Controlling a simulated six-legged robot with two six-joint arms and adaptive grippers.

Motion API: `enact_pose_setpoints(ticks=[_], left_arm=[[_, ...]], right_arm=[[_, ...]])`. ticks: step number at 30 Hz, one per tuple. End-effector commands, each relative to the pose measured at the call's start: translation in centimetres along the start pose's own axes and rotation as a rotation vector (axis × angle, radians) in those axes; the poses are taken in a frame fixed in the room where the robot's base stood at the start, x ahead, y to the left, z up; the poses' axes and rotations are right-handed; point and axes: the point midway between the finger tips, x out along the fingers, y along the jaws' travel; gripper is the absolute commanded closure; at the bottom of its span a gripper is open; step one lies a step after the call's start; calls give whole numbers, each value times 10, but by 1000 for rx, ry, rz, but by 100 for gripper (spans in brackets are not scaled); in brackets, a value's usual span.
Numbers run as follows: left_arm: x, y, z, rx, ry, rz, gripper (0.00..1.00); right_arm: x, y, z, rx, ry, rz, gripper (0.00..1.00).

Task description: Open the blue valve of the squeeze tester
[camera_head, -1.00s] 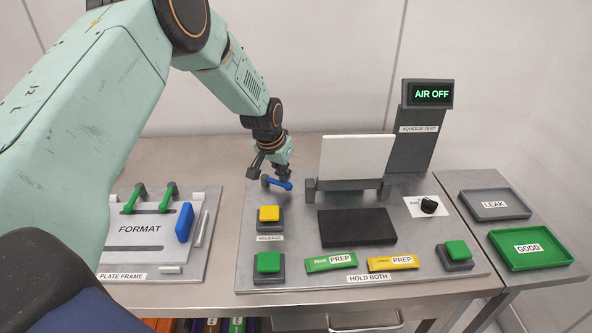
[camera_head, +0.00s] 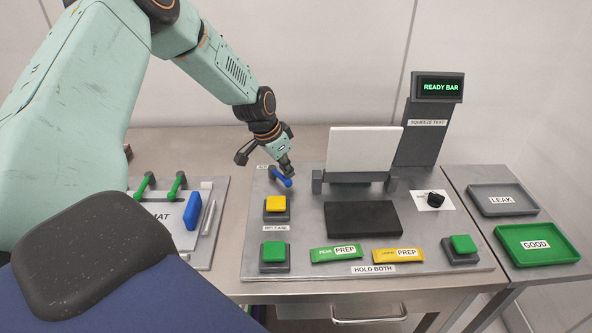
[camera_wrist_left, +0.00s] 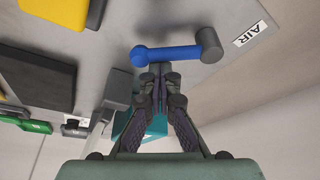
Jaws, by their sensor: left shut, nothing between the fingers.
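The blue valve handle (camera_head: 281,177) is on the squeeze tester's back left corner and points toward the front right. In the left wrist view the blue handle (camera_wrist_left: 165,54) joins a grey round pivot (camera_wrist_left: 209,46) beside the AIR label (camera_wrist_left: 251,33). My left gripper (camera_head: 287,170) is shut and empty, its fingertips right at the handle. In the left wrist view its closed fingertips (camera_wrist_left: 160,76) overlap the handle's edge; I cannot tell if they touch. The tester's display (camera_head: 440,87) reads READY BAR. My right gripper is not in view.
A yellow button (camera_head: 275,203) stands just in front of the valve, with a green button (camera_head: 273,251) nearer. A white upright plate (camera_head: 364,149) stands right of the valve. The plate frame board (camera_head: 218,222) lies left, partly hidden by my arm.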

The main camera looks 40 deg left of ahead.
Motion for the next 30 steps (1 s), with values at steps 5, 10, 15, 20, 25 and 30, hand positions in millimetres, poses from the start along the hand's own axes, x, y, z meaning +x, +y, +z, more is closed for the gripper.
enact_pose_setpoints(ticks=[5, 10, 15, 20, 25, 30], left_arm=[[-1, -1, 13, 140, 2, 56, 100], [-5, -2, 21, 279, 0, 106, 100], [-10, -2, 26, 323, 0, 122, 100], [-11, -2, 30, 323, -1, 121, 100], [-12, -3, 31, 325, -2, 121, 100], [-12, -3, 33, 325, -2, 121, 100]], right_arm=[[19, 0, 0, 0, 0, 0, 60], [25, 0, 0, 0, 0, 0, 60], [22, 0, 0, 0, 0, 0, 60], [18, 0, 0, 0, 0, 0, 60], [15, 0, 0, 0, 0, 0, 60], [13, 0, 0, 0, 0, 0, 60]])
